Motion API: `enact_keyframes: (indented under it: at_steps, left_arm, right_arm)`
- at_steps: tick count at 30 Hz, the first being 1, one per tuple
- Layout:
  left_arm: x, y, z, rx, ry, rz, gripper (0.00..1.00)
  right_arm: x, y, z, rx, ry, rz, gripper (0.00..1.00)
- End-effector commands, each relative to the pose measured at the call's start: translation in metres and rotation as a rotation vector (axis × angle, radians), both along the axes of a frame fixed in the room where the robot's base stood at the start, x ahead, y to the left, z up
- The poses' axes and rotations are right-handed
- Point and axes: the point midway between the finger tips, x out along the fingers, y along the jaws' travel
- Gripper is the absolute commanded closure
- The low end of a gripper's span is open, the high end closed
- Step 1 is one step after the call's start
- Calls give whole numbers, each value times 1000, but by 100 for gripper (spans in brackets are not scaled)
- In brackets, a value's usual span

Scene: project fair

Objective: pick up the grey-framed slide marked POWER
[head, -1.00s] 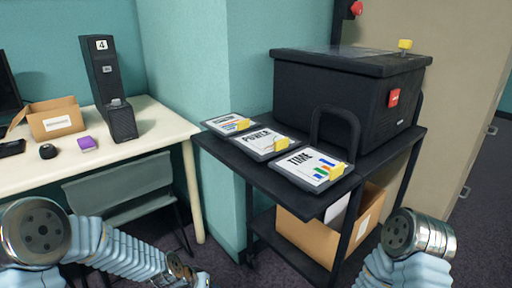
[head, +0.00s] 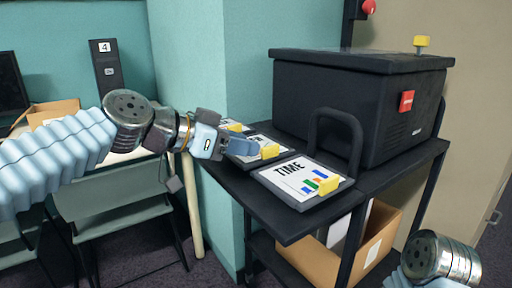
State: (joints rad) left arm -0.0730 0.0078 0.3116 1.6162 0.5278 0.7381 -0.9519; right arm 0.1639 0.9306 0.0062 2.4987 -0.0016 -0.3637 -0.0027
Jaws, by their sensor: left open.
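The POWER slide (head: 248,160) lies in the middle of a row of three on the black cart, with a yellow tab (head: 270,151) at its front right corner. My left gripper (head: 246,146) is open over its left part and hides its lettering; I cannot tell whether it touches the slide. The slide marked TIME (head: 292,172) lies nearer, to the right, with a yellow tab and coloured bars. The third slide (head: 233,126) lies behind, mostly covered by my gripper. My right forearm shows at the bottom right, its gripper out of view.
A large black box (head: 350,100) with a red label stands at the back of the cart (head: 400,171), a black loop handle (head: 335,118) in front of it. A cardboard box (head: 383,245) sits on the lower shelf. A table with a numbered black tower (head: 107,75) is at the left.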

Motion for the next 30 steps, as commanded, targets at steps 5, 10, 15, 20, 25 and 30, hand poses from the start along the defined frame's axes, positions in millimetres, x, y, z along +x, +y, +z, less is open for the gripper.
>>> enact_keyframes:
  at_steps: [5,10,15,20,25,30]
  left_arm:
    - [9,-10,-6,0,3,0,60]
    - [26,-28,-19,0,5,0,60]
    - [35,-41,-26,1,2,2,60]
    - [36,-41,-27,0,1,3,60]
    - [36,-41,-27,0,1,4,76]
    - [36,-41,-27,0,1,4,100]
  right_arm:
    - [0,1,3,1,0,1,0]
    - [-1,3,10,4,3,6,0]
    - [-2,4,13,7,4,7,0]
    - [-2,4,12,7,3,8,0]
    - [-2,4,12,7,3,8,0]
    - [-2,4,12,6,3,7,0]
